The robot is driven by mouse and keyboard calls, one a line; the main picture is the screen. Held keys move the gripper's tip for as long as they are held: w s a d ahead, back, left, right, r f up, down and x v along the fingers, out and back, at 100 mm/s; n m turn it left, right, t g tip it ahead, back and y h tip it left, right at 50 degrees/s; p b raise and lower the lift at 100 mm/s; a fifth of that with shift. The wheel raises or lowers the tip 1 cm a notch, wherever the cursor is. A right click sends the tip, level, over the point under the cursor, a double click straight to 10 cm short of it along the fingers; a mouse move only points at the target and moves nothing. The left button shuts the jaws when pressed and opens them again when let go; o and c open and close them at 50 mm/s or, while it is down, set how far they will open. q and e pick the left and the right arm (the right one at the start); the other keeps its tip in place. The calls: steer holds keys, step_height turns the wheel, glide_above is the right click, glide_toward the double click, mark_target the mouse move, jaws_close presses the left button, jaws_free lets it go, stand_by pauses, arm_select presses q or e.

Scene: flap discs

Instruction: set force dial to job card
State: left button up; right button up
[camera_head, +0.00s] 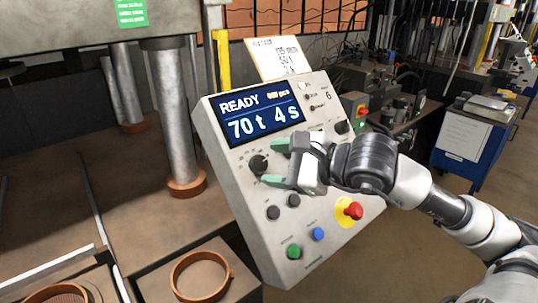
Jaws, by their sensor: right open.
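The grey control panel (222,150) tilts up in the middle of the head view. Its screen (260,115) reads READY, 70 t and 4 s. A black dial with scale marks (258,164) sits below the screen; its label is too small to read. My right gripper (270,163) is open, its green-tipped fingers above and below the right side of this dial. I cannot tell whether they touch it. A second black dial (342,127) is at the right, beyond my gripper. The job card (282,59) stands behind the panel's top edge; its writing is hard to read. My left gripper is not in view.
A red stop button (353,210) on a yellow ring, a blue button (317,234) and a green button (294,251) are below my gripper. A press column (174,110) stands at the left. An orange ring (200,276) lies lower left. A blue cabinet (463,145) stands at the right.

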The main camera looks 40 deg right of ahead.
mark_target(259, 164)
steer(key=shift+p+x, duration=0.5)
steer(key=shift+x, duration=0.55)
steer(key=c, duration=0.9)
